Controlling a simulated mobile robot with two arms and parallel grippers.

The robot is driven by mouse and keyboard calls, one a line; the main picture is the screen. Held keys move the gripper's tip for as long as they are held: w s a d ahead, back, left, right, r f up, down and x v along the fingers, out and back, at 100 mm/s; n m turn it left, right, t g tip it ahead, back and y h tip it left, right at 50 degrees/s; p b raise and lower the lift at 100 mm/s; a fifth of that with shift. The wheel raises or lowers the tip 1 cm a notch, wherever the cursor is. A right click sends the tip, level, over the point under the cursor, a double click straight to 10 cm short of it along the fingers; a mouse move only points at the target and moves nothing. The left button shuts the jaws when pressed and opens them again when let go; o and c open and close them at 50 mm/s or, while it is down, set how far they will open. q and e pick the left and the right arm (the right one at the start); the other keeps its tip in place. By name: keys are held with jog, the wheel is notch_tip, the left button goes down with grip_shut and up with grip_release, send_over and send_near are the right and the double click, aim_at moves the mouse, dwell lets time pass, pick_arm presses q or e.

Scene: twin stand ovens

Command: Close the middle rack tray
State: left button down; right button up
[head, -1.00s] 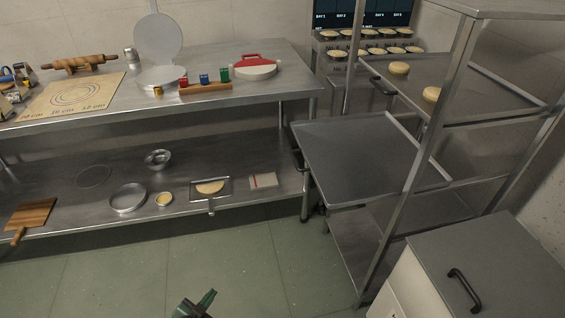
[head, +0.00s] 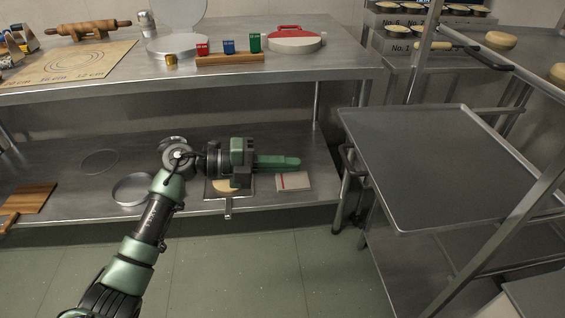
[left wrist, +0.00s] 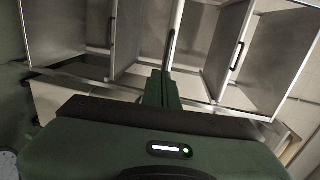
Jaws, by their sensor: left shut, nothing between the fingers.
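The middle rack tray (head: 440,150) is a flat grey metal tray with a low rim. In the head view it sticks out of the rack to the left, toward the steel table. My left gripper (head: 298,162) is shut and empty. It points right, in front of the table's lower shelf and to the left of the tray, with a visible gap in the head view. In the left wrist view the shut fingers (left wrist: 163,78) point ahead to grey metal panels and dark handles; I cannot tell which panel is the tray. My right gripper is out of view.
The rack's upper tray (head: 500,75) holds round pastry pieces. A slanted rack post (head: 505,220) stands right of the middle tray. The steel table (head: 335,62) carries a red-handled press (head: 293,40) and colored blocks. Green floor (head: 260,270) is open below.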

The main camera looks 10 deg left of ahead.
pick_arm(q)
jog(key=r+x, duration=0.1)
jog(key=x, duration=0.8)
jog(key=shift+d, duration=0.45)
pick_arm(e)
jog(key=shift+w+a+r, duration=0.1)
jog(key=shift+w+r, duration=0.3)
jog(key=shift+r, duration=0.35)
pick_arm(q)
jog(key=shift+w, duration=0.2)
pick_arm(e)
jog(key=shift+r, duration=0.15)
